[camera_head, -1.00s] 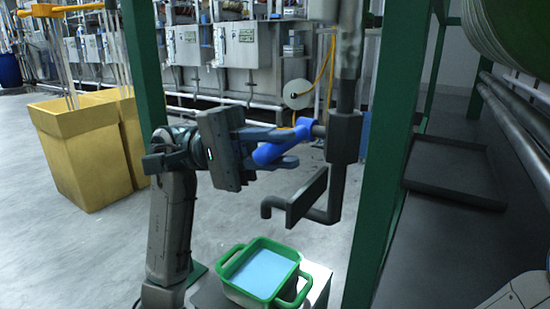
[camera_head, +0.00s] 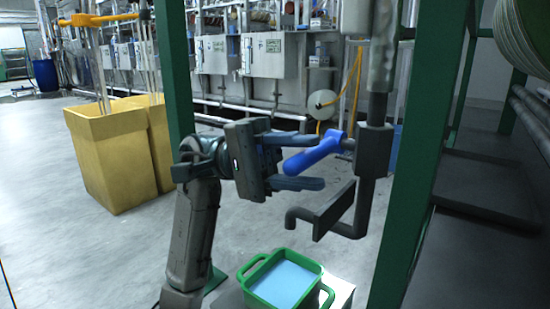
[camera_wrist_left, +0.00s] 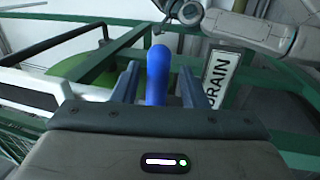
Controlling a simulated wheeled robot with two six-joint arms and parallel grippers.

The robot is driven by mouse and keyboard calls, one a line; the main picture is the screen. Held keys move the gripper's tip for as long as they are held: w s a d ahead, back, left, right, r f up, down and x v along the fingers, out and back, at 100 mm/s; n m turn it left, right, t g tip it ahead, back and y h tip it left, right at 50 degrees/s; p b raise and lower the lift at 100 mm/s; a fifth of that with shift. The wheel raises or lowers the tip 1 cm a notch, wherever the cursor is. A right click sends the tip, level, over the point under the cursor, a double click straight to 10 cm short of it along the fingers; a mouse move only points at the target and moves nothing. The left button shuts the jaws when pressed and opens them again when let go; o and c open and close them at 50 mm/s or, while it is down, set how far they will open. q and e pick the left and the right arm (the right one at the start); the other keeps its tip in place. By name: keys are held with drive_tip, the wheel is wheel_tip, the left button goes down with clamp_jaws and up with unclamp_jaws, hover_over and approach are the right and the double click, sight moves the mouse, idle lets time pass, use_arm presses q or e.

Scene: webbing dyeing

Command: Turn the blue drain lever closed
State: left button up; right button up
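The blue drain lever (camera_head: 315,152) sticks out to the left from a grey valve on a vertical pipe (camera_head: 373,150), its free end tilted a little downward. My left gripper (camera_head: 319,162) is open, with one finger above the lever and one below it. In the left wrist view the lever (camera_wrist_left: 157,75) stands between the two fingers, with a gap visible on each side. A sign reading DRAIN (camera_wrist_left: 220,77) is beside it there. My right gripper is not in view.
A green-rimmed tub (camera_head: 246,270) with light blue contents sits below the pipe's bent outlet (camera_head: 300,216). A green post (camera_head: 425,170) stands just right of the pipe. Yellow bins (camera_head: 110,155) stand on the open floor at left.

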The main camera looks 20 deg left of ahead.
use_arm(q)
drive_tip(key=p+v, duration=0.2)
drive_tip(key=v, duration=0.8)
drive_tip(key=shift+a+p, duration=0.15)
drive_tip(key=shift+p, duration=0.15)
